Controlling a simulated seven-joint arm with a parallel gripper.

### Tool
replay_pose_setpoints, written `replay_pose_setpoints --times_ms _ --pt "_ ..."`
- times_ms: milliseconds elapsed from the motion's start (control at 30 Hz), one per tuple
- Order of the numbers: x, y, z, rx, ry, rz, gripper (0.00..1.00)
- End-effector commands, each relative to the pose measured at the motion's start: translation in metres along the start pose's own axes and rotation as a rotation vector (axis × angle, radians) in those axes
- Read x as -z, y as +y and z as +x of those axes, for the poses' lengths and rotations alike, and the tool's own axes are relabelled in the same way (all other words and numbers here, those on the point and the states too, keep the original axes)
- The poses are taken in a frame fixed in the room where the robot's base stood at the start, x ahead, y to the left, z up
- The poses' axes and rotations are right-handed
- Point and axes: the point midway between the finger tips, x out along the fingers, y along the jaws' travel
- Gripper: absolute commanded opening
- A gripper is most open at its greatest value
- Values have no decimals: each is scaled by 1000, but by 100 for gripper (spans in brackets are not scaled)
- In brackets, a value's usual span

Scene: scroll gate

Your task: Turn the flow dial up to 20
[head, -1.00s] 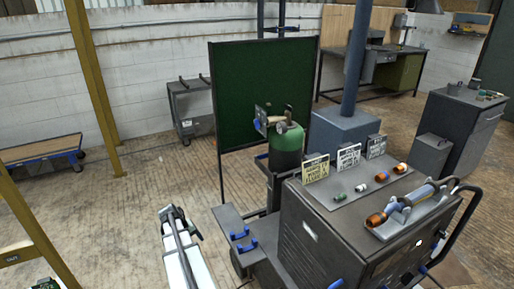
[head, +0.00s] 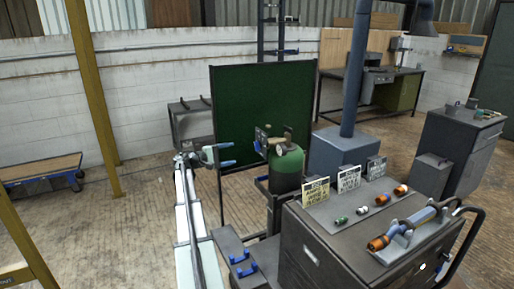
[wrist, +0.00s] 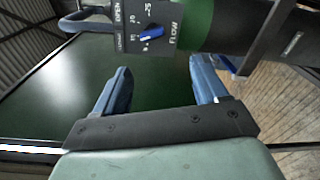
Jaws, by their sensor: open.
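The flow dial (wrist: 151,34) is a small blue knob on a dark panel (wrist: 128,15) marked FLOW, at the top of the wrist view. Its scale marks are turned sideways and too small to read a setting surely. The panel also shows in the head view (head: 262,138), on top of the green gas cylinder (head: 286,170). My gripper (head: 231,155) is left of the panel, fingers pointing towards it. In the wrist view my gripper (wrist: 160,72) has its two blue fingers wide apart with nothing between them. The dial lies beyond the fingertips, apart from them.
A dark green screen (head: 240,95) stands behind the cylinder. A grey cabinet (head: 340,250) with signs and several small coloured parts on top is at the front right. Open floor (head: 120,230) lies left of my arm.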

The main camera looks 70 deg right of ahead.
Motion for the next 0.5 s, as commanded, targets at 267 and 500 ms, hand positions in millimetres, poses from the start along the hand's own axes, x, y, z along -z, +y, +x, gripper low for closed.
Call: replay_pose_setpoints --times_ms 267,500 --pt "-8 8 0 -40 -39 -123 72" --pt "-8 8 22 -38 -39 -133 72"
